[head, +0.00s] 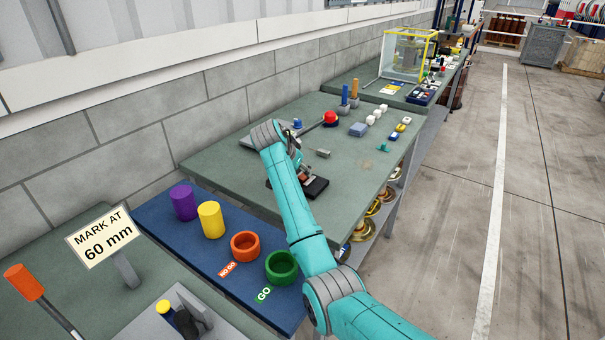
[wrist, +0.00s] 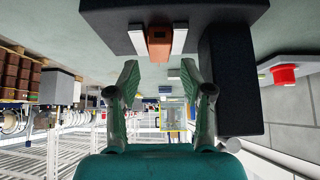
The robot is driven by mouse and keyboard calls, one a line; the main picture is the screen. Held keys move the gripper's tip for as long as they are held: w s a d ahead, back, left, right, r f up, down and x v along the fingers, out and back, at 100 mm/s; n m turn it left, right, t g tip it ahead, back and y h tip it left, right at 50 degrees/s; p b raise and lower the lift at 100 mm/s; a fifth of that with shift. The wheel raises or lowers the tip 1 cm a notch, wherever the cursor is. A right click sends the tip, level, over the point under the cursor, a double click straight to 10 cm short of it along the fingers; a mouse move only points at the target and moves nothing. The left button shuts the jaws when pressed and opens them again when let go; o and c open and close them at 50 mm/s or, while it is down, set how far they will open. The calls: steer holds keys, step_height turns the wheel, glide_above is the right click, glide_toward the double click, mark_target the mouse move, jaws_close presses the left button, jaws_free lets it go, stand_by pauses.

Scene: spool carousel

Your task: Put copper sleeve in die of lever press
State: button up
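My gripper (wrist: 160,72) is open and empty, with its two fingers apart. In the wrist view a copper-brown piece (wrist: 159,46) lies just beyond the fingertips, between two pale strips on a dark block (wrist: 215,14). It looks boxy from here, and I cannot tell whether it is the copper sleeve. The head view shows a black base (head: 316,188) with brown and grey parts beside my forearm, partly hidden by it.
A small grey block (head: 322,153) lies on the green bench. Pale blocks (head: 358,129) and small parts stand farther back. Nearer are a purple cylinder (head: 184,202), a yellow cylinder (head: 211,220), an orange ring (head: 245,246) and a green ring (head: 281,268). The wall bounds the left.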

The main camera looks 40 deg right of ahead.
steer(key=v, duration=1)
